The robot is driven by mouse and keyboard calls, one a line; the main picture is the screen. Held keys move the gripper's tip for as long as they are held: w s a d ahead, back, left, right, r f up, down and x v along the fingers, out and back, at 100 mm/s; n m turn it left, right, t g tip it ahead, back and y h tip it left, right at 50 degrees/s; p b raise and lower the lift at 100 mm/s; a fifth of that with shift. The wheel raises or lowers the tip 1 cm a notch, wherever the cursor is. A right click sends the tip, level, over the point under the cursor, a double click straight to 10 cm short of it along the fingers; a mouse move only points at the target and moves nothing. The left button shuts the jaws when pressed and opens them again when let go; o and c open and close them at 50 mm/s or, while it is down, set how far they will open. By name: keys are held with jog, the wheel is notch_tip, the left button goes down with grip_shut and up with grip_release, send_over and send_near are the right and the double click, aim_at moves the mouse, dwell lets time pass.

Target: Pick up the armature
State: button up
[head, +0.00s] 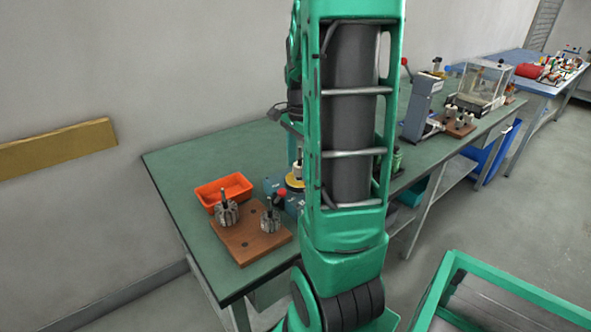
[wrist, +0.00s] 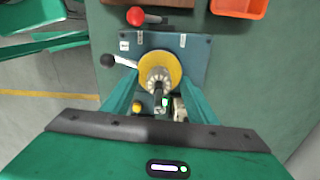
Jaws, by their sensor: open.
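In the wrist view an armature (wrist: 157,72), grey with a shaft pointing up, stands on the yellow disc (wrist: 175,62) of a blue fixture (wrist: 198,50). My gripper (wrist: 160,84) is open, with one green finger on each side of the armature; I cannot tell if either finger touches it. In the head view the yellow disc (head: 294,181) shows partly, the rest hidden by my arm. Two more grey armatures stand upright on a wooden board, one at its back left (head: 227,213) and one at its right (head: 270,220).
The fixture carries a red-knobbed lever (wrist: 136,16) and a black-knobbed lever (wrist: 107,61) beside the disc. An orange tray (head: 224,190) lies behind the wooden board (head: 245,246). The green table (head: 180,165) is clear at the back left. A grey machine (head: 420,105) stands further right.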

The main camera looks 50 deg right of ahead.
jog(key=c, duration=1.2)
jog(key=shift+r, duration=0.15)
jog(key=shift+c, duration=0.2)
notch_tip(320, 180, up, 4)
jog(key=shift+f, duration=0.1)
jog(key=s+a+r, duration=0.2)
jog(key=a+r, duration=0.5)
jog(key=a, duration=0.4)
jog(key=shift+a, duration=0.25)
